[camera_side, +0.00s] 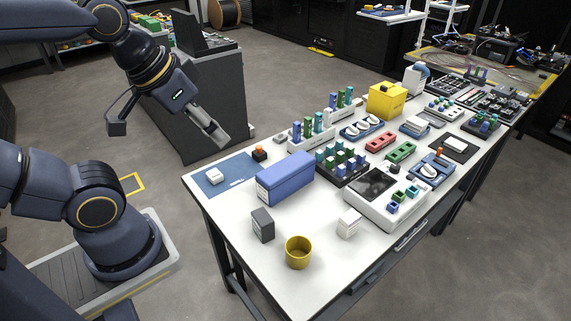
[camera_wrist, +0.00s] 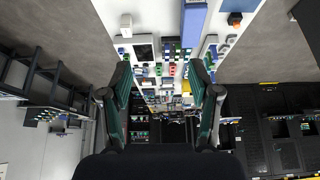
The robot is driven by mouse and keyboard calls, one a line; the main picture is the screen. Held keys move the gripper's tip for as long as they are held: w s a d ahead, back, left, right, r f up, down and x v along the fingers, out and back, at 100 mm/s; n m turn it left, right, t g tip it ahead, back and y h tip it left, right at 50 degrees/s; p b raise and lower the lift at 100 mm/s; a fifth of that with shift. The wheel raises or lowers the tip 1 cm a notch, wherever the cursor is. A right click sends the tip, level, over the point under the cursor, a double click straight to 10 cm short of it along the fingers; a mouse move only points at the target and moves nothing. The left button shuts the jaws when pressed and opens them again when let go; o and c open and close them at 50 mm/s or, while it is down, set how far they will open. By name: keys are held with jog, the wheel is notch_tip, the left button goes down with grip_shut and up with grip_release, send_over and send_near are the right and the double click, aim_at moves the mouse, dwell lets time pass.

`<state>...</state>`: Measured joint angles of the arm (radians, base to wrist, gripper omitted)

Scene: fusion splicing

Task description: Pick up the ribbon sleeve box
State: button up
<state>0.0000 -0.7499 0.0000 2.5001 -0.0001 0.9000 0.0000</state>
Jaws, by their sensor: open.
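None of the boxes carries a name I can read, so I cannot tell for sure which is the ribbon sleeve box. In the side view, a long blue box (camera_side: 286,178) lies on the near part of the white table, a small dark grey box (camera_side: 262,225) stands in front of it, and a small white box (camera_side: 349,223) stands to the right. The blue box (camera_wrist: 193,24) and white box (camera_wrist: 126,22) also show at the top of the wrist view. My gripper (camera_side: 220,140) is open and empty, above and left of the table; its fingers frame the wrist view (camera_wrist: 160,82).
A yellow cup (camera_side: 298,252) stands near the table's front edge. A blue mat (camera_side: 226,185) with a small white item lies at the left end. A white device with a dark screen (camera_side: 378,185), racks of coloured holders and a yellow box (camera_side: 386,100) crowd the middle.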

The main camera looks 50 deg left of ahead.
notch_tip(320, 180, up, 3)
jog(key=w+t, duration=0.1)
jog(key=w, duration=0.2)
jog(key=g, duration=0.3)
send_over(350, 216)
jog(key=s, duration=0.3)
notch_tip(350, 216, down, 23)
jog(key=x, duration=0.9)
jog(key=shift+s+a+f, duration=0.1)
jog(key=shift+a+f, duration=0.1)
jog(key=shift+a, duration=0.15)
jog(key=x, duration=0.5)
jog(key=shift+s+d+f, duration=0.15)
jog(key=shift+d+f, duration=0.25)
